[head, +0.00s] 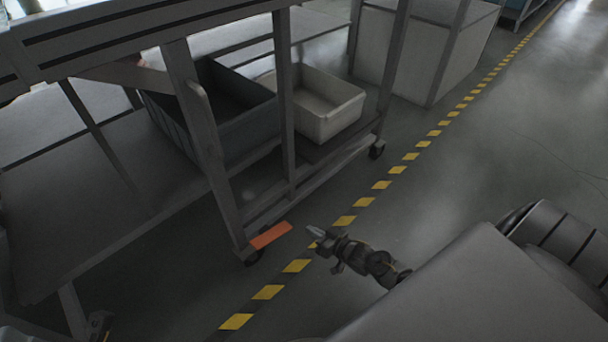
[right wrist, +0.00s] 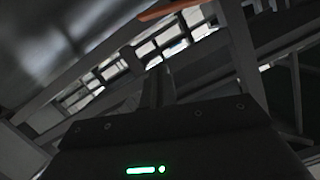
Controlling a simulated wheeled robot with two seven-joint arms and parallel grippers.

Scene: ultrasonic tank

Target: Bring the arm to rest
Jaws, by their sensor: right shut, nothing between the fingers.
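My right gripper (head: 314,232) shows in the head view, low over the floor beside the yellow-and-black floor stripe. Its fingers are together and hold nothing. It is just right of the orange bar at the foot of the cart, apart from it as far as I can tell. In the right wrist view my shut fingers (right wrist: 158,85) point up the picture, dark against the scene.
A wheeled metal cart (head: 215,165) stands at the left, with an orange bar (head: 271,235) at its lower corner. Its lower shelf holds a dark bin (head: 225,100) and a pale bin (head: 325,120). A pale cabinet (head: 400,60) stands behind. Floor (head: 500,130) at the right is clear.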

